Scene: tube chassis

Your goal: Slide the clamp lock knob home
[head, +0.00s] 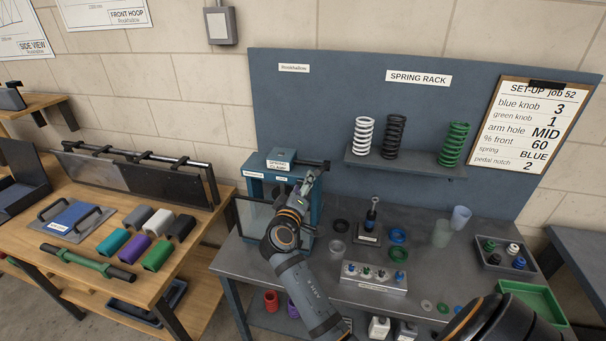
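The spring clamp (282,156) is a teal-blue housing with a "SPRING CLAMP" label, standing at the left end of the grey bench. A short dark bar (309,162) sticks out from its right side and ends in a small dark knob (326,165). My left arm rises from the bottom middle, and my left gripper (311,178) is just below the bar, close to the knob. The gripper is small here and partly merged with the wrist, so finger opening and contact cannot be told. My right arm shows only as a dark link at bottom right; its gripper is out of view.
A spring rack shelf (405,164) holds white, black and green springs. Right of the clamp stand a small damper (371,214), several rings and a knob block (374,278). A dark tray (503,256) and green tray (533,300) are at right. A wooden table (190,262) is left.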

